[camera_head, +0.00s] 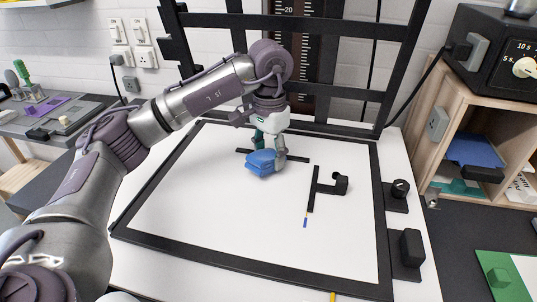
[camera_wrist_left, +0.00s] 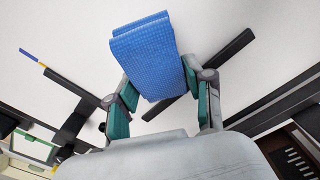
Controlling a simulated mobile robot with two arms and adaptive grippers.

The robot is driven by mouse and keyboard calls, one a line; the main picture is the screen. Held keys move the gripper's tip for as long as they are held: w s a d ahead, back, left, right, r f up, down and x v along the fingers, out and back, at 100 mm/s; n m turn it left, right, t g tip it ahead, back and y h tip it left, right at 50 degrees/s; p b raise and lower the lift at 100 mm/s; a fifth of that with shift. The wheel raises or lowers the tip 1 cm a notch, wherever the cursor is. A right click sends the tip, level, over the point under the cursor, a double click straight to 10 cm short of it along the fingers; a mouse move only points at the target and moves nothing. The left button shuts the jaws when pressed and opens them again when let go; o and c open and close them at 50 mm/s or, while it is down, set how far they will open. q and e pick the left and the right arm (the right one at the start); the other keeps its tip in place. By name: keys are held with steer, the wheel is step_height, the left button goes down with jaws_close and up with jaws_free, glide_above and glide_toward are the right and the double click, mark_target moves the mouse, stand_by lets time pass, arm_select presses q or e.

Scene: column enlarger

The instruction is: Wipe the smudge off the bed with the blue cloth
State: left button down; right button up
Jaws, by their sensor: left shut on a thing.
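The blue cloth (camera_head: 261,164) is a folded, textured pad held over the back middle of the white bed (camera_head: 190,205). My left gripper (camera_head: 267,148) is shut on it from above and behind. In the left wrist view the cloth (camera_wrist_left: 150,55) sits between the two green-padded fingers of the left gripper (camera_wrist_left: 162,98). I cannot tell whether the cloth touches the bed. No smudge shows on the visible bed; the patch under the cloth and gripper is hidden. My right gripper is not in view.
A black bar (camera_head: 297,158) lies beside the cloth. A black T-shaped piece with a knob (camera_head: 341,183) stands right of it. A black frame edges the bed, with a dark upright frame behind and knobs (camera_head: 400,188) at right. The bed's front left is clear.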

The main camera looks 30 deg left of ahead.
mark_target(273, 145)
arm_select(q)
steer(key=shift+w+a+r, duration=0.2)
steer(key=shift+w+a, duration=0.15)
steer(key=shift+w, duration=0.2)
steer(key=shift+w+r+p, duration=0.35)
steer(key=shift+w, duration=0.05)
stand_by(0.5)
steer(key=shift+w, duration=0.25)
steer(key=shift+w+a+f, duration=0.15)
steer(key=shift+w+f, duration=0.1)
steer(key=shift+w, duration=0.2)
steer(key=shift+w+a+f, duration=0.15)
steer(key=shift+w+f, duration=0.05)
steer(key=shift+w, duration=0.2)
steer(key=shift+s+d+r+p, duration=0.1)
steer(key=shift+s+r+p, duration=0.05)
steer(key=shift+r+p, duration=1.5)
steer(key=shift+r, duration=0.45)
steer(key=shift+d+r+p, duration=0.1)
steer(key=shift+r+p, duration=0.85)
steer(key=shift+r, duration=0.45)
